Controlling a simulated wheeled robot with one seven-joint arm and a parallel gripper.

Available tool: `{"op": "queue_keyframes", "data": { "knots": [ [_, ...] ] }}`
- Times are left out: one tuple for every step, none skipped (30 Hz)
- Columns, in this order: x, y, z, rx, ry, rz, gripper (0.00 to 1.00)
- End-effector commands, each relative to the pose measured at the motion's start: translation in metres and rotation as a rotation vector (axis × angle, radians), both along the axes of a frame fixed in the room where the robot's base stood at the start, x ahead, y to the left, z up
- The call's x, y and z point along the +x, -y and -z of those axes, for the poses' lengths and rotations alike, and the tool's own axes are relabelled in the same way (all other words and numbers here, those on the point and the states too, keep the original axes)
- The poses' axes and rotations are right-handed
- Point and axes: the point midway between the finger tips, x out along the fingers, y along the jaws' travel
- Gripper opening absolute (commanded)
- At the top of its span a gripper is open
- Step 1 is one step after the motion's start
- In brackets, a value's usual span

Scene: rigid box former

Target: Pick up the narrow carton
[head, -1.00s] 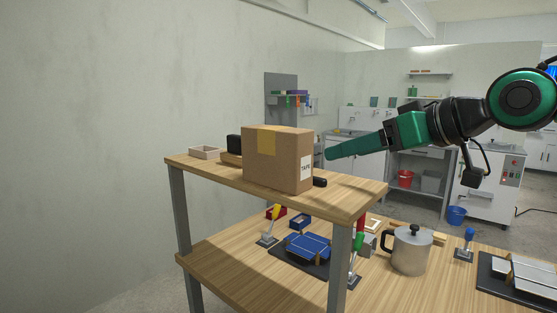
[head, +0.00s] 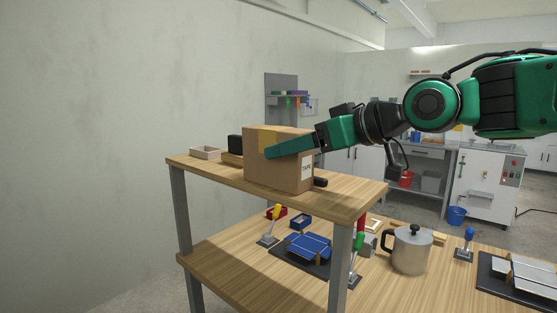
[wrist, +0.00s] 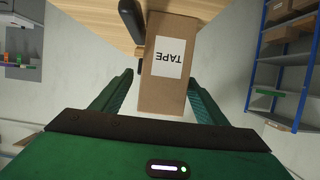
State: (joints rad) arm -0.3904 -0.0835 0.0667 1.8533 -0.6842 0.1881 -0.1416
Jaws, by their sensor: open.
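The narrow carton (head: 293,174) is a brown cardboard box with yellowish tape on its front and a white label reading TAPE on its right side. It stands upright on the upper wooden shelf. My gripper (head: 268,149) reaches in from the right, with its near green finger across the upper front of the carton and hiding part of it. In the wrist view, the carton (wrist: 162,97) lies between the two spread fingers of my gripper (wrist: 160,85), with space visible on both sides. The far finger is hidden behind the carton in the head view.
A small open tray (head: 205,153) and a black object (head: 234,144) are left of the carton on the shelf (head: 345,196). Another black item (head: 320,182) lies close to its right. Below, the workbench holds a metal pot (head: 411,252) and toggle clamps.

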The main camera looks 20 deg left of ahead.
Motion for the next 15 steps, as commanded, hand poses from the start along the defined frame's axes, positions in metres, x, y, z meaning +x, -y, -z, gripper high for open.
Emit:
{"op": "queue_keyframes", "data": {
  "knots": [
    [0.001,-0.004,0.002,-0.001,-0.001,-0.001,0.67],
    [0.002,-0.007,0.003,0.0,-0.002,-0.001,0.67],
    [0.003,-0.011,0.005,-0.001,-0.002,-0.002,0.67],
    [0.005,-0.015,0.007,-0.001,-0.003,-0.002,0.67],
    [0.006,-0.019,0.009,-0.002,-0.003,-0.002,0.67],
    [0.007,-0.025,0.01,-0.001,-0.003,-0.002,0.67],
    [0.009,-0.028,0.012,-0.001,-0.003,-0.002,0.67],
    [0.011,-0.032,0.013,-0.001,-0.002,-0.002,0.67],
    [0.013,-0.036,0.015,-0.001,-0.002,-0.002,0.67],
    [0.013,-0.039,0.016,0.0,-0.002,-0.002,0.67],
    [0.014,-0.041,0.016,0.0,-0.002,-0.002,0.67],
    [0.015,-0.042,0.017,0.0,-0.002,-0.001,0.67],
    [0.016,-0.042,0.017,-0.001,-0.001,0.0,0.67],
    [0.016,-0.042,0.017,-0.001,-0.001,0.0,0.67],
    [0.016,-0.042,0.017,-0.001,-0.001,0.001,0.67]
  ]
}}
